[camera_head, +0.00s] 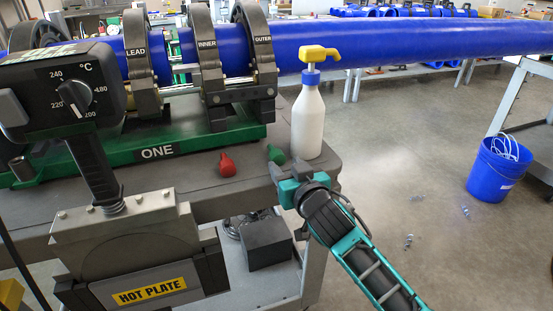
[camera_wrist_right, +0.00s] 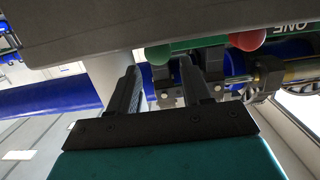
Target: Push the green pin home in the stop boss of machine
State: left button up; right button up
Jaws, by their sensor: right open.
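The green pin (camera_head: 275,155) shows as a small tapered green piece by the right end of the cart top, left of the white bottle. In the right wrist view its green end (camera_wrist_right: 158,54) shows beyond my fingers, beside the grey edge. My right gripper (camera_head: 279,174) is open at the cart's edge, just in front of the green pin and apart from it. Its two dark fingers (camera_wrist_right: 160,85) have nothing between them in the wrist view. The machine (camera_head: 157,152) has a green base marked ONE. I cannot make out the stop boss. My left gripper is not in view.
A red pin (camera_head: 227,165) is left of the green one. The white pump bottle (camera_head: 308,122) stands close behind my right gripper. The hot plate (camera_head: 150,285) fills the lower left. A blue pipe (camera_head: 400,40) runs above the cart.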

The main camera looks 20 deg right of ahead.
aim_at(280, 157)
jog(key=shift+w+a+f, duration=0.15)
jog(key=shift+w+f, duration=0.05)
jog(key=shift+w, duration=0.9)
jog(key=shift+w+f+b, duration=0.2)
jog(key=shift+w+b, duration=0.15)
jog(key=shift+w, duration=0.95)
jog(key=shift+w+f+b, duration=0.15)
jog(key=shift+w+b, duration=0.15)
jog(key=shift+w, duration=0.95)
jog(key=c, duration=0.7)
jog(key=shift+r, duration=0.1)
